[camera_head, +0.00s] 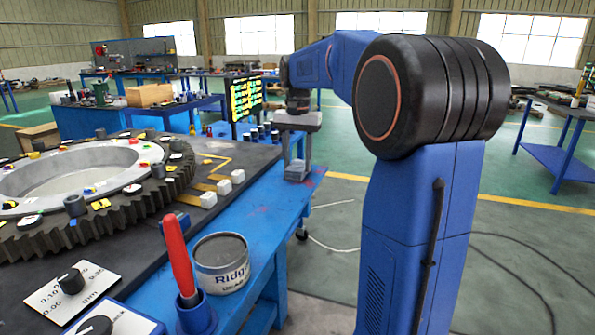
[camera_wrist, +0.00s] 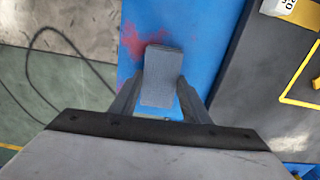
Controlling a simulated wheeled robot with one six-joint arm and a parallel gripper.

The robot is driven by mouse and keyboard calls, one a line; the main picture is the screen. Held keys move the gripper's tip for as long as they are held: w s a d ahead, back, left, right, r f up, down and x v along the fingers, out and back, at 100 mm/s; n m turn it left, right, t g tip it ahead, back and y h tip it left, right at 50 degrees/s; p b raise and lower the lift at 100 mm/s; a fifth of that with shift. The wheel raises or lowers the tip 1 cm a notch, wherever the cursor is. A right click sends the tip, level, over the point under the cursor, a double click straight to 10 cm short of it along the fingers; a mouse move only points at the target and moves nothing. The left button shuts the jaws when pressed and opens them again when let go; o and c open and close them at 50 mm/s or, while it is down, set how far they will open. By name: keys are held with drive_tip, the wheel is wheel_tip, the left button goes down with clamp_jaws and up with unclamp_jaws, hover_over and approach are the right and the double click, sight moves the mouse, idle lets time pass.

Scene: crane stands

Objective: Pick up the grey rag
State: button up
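The grey rag (camera_wrist: 163,72) looks like a small folded grey block in the wrist view, above the blue table top beside a red stain. It shows in the head view (camera_head: 298,172) below my gripper, near the table's right edge. My gripper (camera_head: 297,157) points down at it. In the wrist view my gripper (camera_wrist: 162,80) has one finger on each side of the rag, with little or no gap visible. I cannot tell whether the fingers press on it or whether it rests on the table.
A large grey gear ring (camera_head: 105,225) covers the dark left part of the table. White blocks (camera_head: 223,187), a tin can (camera_head: 221,262), a red-handled tool (camera_head: 177,255) and a small screen (camera_head: 245,97) stand nearby. Green floor with cables lies right of the table.

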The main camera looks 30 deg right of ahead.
sight(298, 165)
drive_tip(key=c, duration=0.4)
wheel_tip(298, 165, up, 10)
idle(0.5)
drive_tip(key=shift+o, duration=0.5)
